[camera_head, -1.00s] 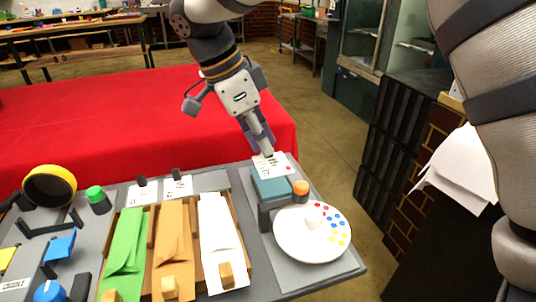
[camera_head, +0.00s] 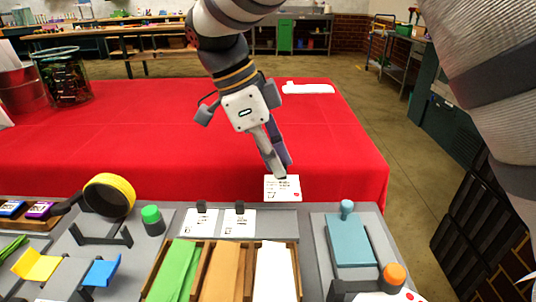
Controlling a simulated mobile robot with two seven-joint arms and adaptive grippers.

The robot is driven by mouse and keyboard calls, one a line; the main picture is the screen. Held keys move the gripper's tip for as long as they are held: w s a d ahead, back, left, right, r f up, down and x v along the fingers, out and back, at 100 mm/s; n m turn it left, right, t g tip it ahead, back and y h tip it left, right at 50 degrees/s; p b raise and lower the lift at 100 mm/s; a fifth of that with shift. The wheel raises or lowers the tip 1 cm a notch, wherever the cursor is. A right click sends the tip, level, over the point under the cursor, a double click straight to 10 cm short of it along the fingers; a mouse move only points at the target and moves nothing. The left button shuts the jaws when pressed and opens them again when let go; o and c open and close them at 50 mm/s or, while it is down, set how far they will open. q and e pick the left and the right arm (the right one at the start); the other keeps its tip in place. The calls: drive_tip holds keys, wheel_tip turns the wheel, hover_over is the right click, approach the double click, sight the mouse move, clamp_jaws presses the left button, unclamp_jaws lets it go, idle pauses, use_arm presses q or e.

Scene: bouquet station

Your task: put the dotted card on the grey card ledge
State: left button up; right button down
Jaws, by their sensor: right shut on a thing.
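My right gripper (camera_head: 279,171) points down and is shut on the top edge of a small white card (camera_head: 283,190). The card shows dark print and a small red mark; finer dots are too small to tell. It hangs in front of the red table, above and behind the right part of the grey card ledge (camera_head: 277,225), apart from it. Two other white cards, a left one (camera_head: 199,223) and a right one (camera_head: 238,224), stand on the ledge, each with a dark clip at its top. My left gripper is not in view.
A wooden tray holds green, brown and white envelopes (camera_head: 274,272) in front of the ledge. A teal block with a knob (camera_head: 349,240) stands to the right. A yellow tape roll (camera_head: 110,196) and green-capped bottle (camera_head: 152,220) stand left. The ledge's right part is bare.

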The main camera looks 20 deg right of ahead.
sight(267, 177)
drive_tip(key=shift+w+f, duration=0.1)
drive_tip(key=shift+w, duration=0.2)
drive_tip(key=f, duration=0.2)
drive_tip(key=f+b, duration=0.1)
drive_tip(key=f, duration=0.2)
drive_tip(key=shift+s+a, duration=0.15)
drive_tip(key=shift+s, duration=0.05)
drive_tip(key=shift+f, duration=0.7)
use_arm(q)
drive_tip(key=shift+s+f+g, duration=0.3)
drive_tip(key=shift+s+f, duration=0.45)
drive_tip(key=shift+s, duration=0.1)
use_arm(e)
drive_tip(key=shift+f, duration=0.75)
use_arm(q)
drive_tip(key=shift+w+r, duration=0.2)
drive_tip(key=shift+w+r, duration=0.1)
use_arm(e)
drive_tip(key=shift+f, duration=0.3)
drive_tip(key=c, duration=1.1)
unclamp_jaws()
